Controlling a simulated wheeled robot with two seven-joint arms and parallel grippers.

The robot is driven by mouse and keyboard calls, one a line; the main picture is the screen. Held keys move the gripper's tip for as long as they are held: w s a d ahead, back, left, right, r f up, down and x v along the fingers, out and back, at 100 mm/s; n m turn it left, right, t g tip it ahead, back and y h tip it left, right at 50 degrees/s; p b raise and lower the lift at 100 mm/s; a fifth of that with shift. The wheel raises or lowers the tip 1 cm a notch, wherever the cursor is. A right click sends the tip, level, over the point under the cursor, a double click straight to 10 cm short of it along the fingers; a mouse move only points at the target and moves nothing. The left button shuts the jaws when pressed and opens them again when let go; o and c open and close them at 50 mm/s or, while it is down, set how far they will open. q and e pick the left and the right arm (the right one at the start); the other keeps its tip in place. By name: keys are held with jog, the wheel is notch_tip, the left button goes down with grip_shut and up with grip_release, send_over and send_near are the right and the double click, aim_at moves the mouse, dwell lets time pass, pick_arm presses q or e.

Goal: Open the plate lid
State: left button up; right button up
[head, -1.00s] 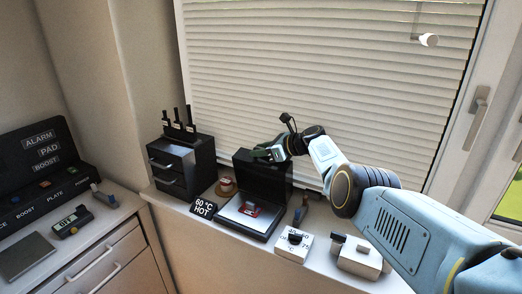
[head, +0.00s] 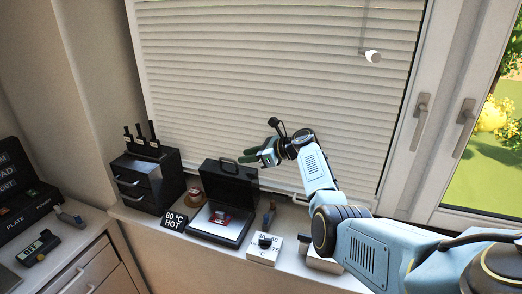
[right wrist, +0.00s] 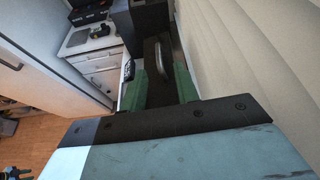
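The black plate lid (head: 232,185) stands upright, open, at the back of the heating plate (head: 203,222). A dark handle (head: 226,163) shows at its top edge. A red and white item lies on the pale plate surface. My right gripper (head: 254,157), with green fingers, is beside and just above the lid's upper right corner, apart from the handle. In the right wrist view its two green fingers (right wrist: 160,88) are spread with nothing held, and the grey lid handle (right wrist: 161,57) shows beyond them.
A temperature dial box (head: 264,248) sits to the right. The window blind (head: 280,80) is close behind the lid.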

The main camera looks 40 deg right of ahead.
jog(key=v, duration=0.4)
jog(key=shift+s+d, duration=0.1)
jog(key=shift+s, duration=0.1)
dwell(0.3)
